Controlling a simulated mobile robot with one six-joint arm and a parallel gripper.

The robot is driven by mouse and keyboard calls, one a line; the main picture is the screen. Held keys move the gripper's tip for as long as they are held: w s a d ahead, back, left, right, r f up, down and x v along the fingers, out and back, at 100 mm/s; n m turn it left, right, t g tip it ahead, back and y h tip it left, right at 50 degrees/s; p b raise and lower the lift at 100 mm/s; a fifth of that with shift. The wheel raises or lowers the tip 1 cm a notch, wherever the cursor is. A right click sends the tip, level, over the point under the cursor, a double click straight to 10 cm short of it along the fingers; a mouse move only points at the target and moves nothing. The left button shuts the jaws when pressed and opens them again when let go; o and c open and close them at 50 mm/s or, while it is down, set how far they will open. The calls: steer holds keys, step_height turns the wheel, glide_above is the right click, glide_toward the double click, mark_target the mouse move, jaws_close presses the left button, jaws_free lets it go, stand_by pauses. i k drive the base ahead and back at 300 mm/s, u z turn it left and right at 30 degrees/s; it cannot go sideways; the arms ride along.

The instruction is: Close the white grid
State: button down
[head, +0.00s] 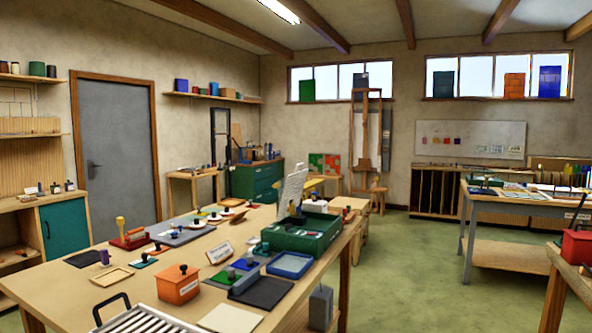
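A white grid-like panel (293,187) stands up steeply, slightly tilted, at the left rear of a green box (318,241) on the long wooden table. It looks raised like an open lid, but its hinge is too small to make out. The box's top is open, with small pale and red items inside. A pale slatted piece (143,322) with a black loop handle (111,308) lies at the near left table edge, cut off by the frame. My gripper is not in view.
The wooden table (60,284) is crowded. An orange box (178,285), a blue tray (290,264), a dark slab (262,292) and small knobbed items lie before the green box. Green floor (420,270) is free to the right, before another workbench (520,205).

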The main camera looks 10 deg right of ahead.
mark_target(295, 183)
steer(key=u, duration=0.05)
steer(key=i, duration=0.9)
steer(key=z, duration=0.05)
